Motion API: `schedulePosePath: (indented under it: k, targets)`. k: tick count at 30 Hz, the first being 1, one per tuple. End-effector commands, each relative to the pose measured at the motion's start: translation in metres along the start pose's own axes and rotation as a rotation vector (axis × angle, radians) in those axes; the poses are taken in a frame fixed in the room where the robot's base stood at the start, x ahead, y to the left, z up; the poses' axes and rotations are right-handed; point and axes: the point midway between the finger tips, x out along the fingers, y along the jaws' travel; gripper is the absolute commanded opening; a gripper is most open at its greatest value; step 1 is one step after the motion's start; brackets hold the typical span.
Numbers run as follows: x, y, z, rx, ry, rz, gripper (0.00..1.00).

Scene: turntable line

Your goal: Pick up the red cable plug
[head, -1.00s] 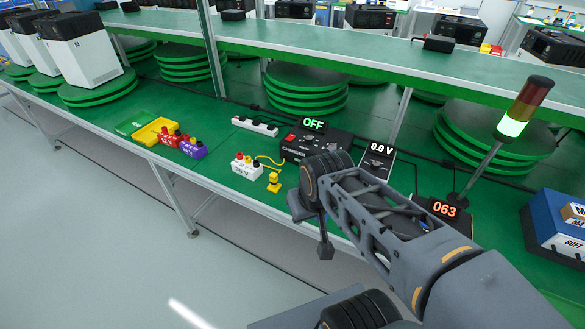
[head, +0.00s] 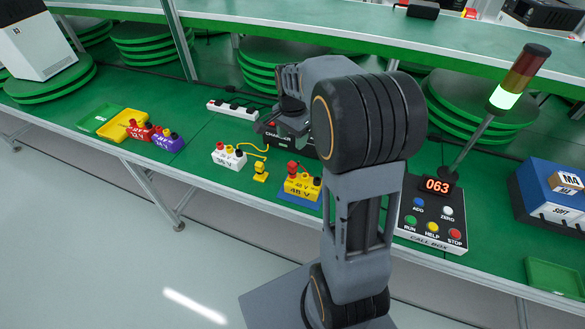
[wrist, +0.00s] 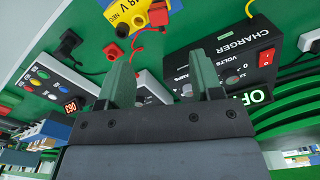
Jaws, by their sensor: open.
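The red cable plug (head: 292,168) stands upright at the back left of the yellow 48 V block (head: 303,187) on the green table. In the wrist view the red plug (wrist: 158,15) shows near the top edge, by the yellow block (wrist: 128,14), with a thin red cable close by. My gripper (head: 270,122) is above the charger, behind the plug and partly hidden by my arm. In the wrist view its two green fingers (wrist: 162,72) are spread apart with nothing between them. They are apart from the plug.
The black charger (wrist: 232,62) lies under and beside my fingers. A white block (head: 229,156) and a yellow plug (head: 260,172) are left of the 48 V block. The call box (head: 430,222) and signal tower (head: 519,80) stand to the right. A shelf edge (head: 340,38) runs behind.

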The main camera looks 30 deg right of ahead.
Motion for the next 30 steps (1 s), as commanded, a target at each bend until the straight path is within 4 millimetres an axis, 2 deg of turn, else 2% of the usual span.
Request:
schedulePosePath:
  k: [3, 9, 19, 27, 30]
  targets:
    - [0.024, 0.001, -0.001, 0.007, -0.004, 0.005, 0.60]
    - [0.054, 0.001, 0.000, 0.004, -0.002, 0.003, 0.60]
    - [0.075, 0.001, 0.000, 0.003, -0.002, 0.003, 0.60]
    - [0.111, 0.002, 0.000, 0.002, -0.002, 0.003, 0.60]
    - [0.118, 0.002, 0.000, 0.002, -0.001, 0.001, 0.60]
